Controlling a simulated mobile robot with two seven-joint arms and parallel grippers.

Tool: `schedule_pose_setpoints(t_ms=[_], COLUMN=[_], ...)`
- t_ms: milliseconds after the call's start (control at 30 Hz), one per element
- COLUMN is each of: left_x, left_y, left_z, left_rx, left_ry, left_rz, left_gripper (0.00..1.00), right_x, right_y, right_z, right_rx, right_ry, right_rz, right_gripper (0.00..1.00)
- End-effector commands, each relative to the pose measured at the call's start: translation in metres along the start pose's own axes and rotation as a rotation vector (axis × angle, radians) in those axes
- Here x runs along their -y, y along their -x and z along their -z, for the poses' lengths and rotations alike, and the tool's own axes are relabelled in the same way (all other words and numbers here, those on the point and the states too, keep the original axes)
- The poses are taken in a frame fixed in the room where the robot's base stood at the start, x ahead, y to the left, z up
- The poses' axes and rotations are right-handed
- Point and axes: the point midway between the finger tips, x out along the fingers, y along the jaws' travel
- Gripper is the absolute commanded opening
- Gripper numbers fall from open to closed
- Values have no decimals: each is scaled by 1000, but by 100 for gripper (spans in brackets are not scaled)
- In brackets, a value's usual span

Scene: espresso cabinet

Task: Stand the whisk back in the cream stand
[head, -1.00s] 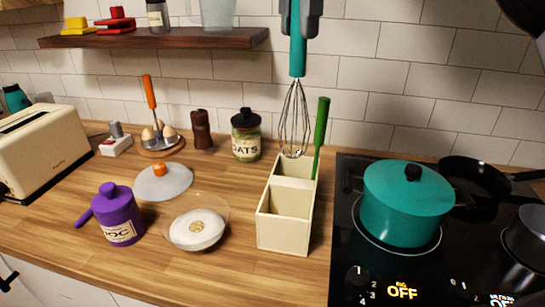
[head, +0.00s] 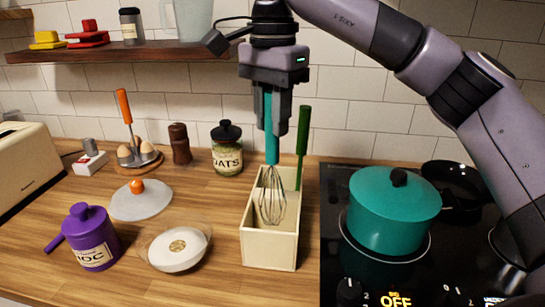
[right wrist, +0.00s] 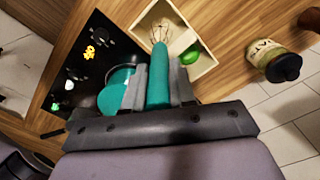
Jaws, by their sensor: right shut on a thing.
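My right gripper (head: 272,125) is shut on the teal handle of the whisk (head: 271,145) and holds it upright, wires down. The whisk's wire head overlaps the opening of the cream stand (head: 268,250), a two-compartment box. The wires appear to be at or inside the opening; I cannot tell how deep. In the right wrist view the whisk (right wrist: 158,80) points from my gripper (right wrist: 158,88) towards the stand (right wrist: 203,65). A green-handled utensil (head: 302,140) stands at the back of the stand. My left gripper is not in view.
A teal pot (head: 393,220) on the black hob (head: 335,190) is close on the right. An oats jar (head: 227,150) stands behind left. A wooden shelf (head: 150,47) hangs above.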

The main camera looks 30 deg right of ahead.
Motion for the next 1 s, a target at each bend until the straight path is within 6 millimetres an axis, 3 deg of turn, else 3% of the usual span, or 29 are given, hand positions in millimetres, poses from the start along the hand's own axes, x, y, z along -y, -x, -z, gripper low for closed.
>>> schedule_pose_setpoints(t_ms=[33, 333, 533, 933, 967, 1000], left_x=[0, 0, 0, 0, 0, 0], left_y=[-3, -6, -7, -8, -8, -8], left_z=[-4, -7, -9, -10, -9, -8], left_rx=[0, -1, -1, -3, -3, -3], left_ry=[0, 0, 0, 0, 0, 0], left_rz=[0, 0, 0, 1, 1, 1], left_gripper=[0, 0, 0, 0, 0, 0], right_x=[0, 0, 0, 0, 0, 0], right_y=[-12, -32, -59, -65, -64, -64], right_z=[0, 0, 0, 0, 0, 0], right_rx=[1, 0, 0, 0, 0, 0], right_ry=[0, 1, -1, 0, 0, 0], right_rz=[0, 0, -1, 1, 2, 1], right_gripper=[0, 0, 0, 0, 35, 48])
